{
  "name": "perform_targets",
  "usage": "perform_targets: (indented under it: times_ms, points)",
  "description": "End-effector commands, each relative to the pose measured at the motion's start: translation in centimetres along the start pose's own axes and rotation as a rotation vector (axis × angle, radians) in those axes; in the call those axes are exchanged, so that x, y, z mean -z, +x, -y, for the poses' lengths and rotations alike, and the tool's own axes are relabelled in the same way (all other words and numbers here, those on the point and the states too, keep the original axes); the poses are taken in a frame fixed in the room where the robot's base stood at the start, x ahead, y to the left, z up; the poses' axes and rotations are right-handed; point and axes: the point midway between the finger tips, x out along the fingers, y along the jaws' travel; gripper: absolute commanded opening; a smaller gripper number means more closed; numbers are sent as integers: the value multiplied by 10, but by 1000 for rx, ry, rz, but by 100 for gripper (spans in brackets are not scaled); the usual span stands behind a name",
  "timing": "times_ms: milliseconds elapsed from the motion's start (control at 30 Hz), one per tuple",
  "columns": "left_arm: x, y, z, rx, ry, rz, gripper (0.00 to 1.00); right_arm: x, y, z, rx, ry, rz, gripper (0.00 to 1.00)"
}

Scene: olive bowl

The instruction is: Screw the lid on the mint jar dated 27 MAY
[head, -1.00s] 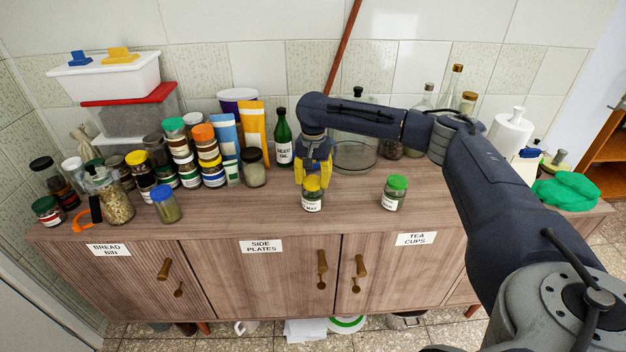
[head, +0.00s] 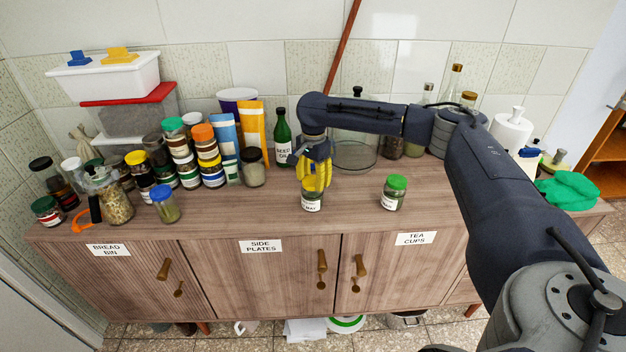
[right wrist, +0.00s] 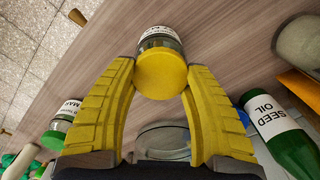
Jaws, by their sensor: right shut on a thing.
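A small glass jar (head: 312,202) with a white label stands near the front of the wooden cabinet top; the label's last word looks like MAY, the rest is too small to read. Its yellow lid (right wrist: 161,76) sits over its mouth; how tightly it is screwed cannot be told. My right gripper (head: 315,186) points down from above, its yellow fingers shut on the lid's sides. A similar jar with a green lid (head: 396,187) stands to the right and also shows in the right wrist view (right wrist: 58,130). My left gripper is not in view.
A blue-lidded jar (head: 165,204) and stacked jars (head: 188,160) stand to the left. A green seed oil bottle (head: 282,140) and a large glass jar (head: 354,150) stand behind the gripper. The top between the yellow-lidded and green-lidded jars is clear.

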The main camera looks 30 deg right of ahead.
Motion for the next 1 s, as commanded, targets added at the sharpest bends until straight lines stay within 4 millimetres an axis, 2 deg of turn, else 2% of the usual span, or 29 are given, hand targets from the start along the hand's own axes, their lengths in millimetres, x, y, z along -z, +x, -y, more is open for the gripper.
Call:
perform_targets:
  times_ms: [300,633,667,700,833,1000]
  points:
    - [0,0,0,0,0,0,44,0,-1,0,3,271,0,23]
    - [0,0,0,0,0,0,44,0,0,-1,2,306,1,23]
    - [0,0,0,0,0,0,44,0,0,-1,2,306,1,52]
    - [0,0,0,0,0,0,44,0,0,-1,2,306,1,57]
    - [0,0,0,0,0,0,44,0,0,-1,2,305,1,72]
    - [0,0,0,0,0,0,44,0,0,-1,2,305,1,73]
